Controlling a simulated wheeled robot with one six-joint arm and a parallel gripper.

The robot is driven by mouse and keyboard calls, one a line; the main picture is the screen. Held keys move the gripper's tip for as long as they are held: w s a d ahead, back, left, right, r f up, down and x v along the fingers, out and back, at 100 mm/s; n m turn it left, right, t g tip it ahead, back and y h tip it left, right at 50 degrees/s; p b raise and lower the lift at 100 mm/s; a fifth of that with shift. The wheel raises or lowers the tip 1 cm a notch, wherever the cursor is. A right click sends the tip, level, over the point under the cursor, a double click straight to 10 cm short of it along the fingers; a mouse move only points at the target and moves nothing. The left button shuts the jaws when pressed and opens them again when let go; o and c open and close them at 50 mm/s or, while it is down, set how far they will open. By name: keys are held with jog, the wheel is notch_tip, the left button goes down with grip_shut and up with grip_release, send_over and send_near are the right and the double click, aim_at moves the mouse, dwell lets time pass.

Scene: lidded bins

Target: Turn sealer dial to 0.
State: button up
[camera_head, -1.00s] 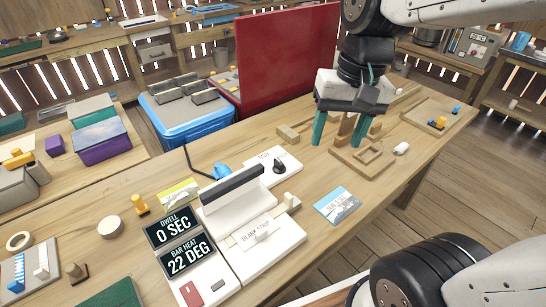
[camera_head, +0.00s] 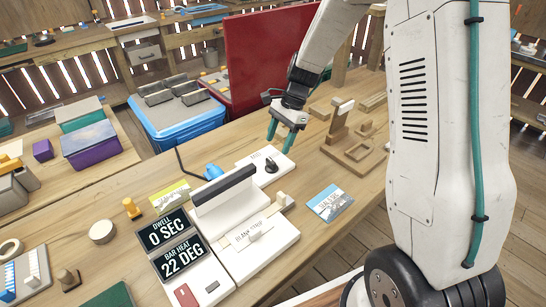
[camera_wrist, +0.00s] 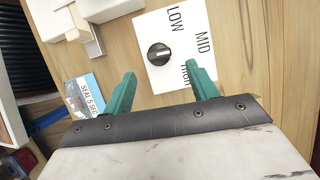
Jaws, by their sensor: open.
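The sealer (camera_head: 256,236) is white, with a raised dark-edged bar and a blank strip on its bed. Its displays (camera_head: 175,245) read DWELL 0 SEC and BAR HEAT 22 DEG. A black dial (camera_head: 271,165) sits on a white plate (camera_head: 284,172) behind the sealer. In the wrist view the dial (camera_wrist: 159,54) shows a pale pointer line, and the plate is marked LOW, MID and a partly hidden HIGH. My gripper (camera_head: 282,142) has teal fingers, spread and empty, just above and behind the dial. In the wrist view the dial lies ahead of the fingers (camera_wrist: 160,85), apart from them.
A blue and white card (camera_head: 329,203) reading SEAL 5 SEC lies right of the sealer. A wooden stand (camera_head: 345,140) is right of my gripper. A red panel (camera_head: 262,55) and a blue cooler (camera_head: 178,120) stand behind the bench.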

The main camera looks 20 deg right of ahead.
aim_at(272, 160)
jog(key=x, duration=0.6)
jog(key=shift+s+a+f, duration=0.1)
jog(key=shift+f, duration=0.1)
jog(key=c, duration=1)
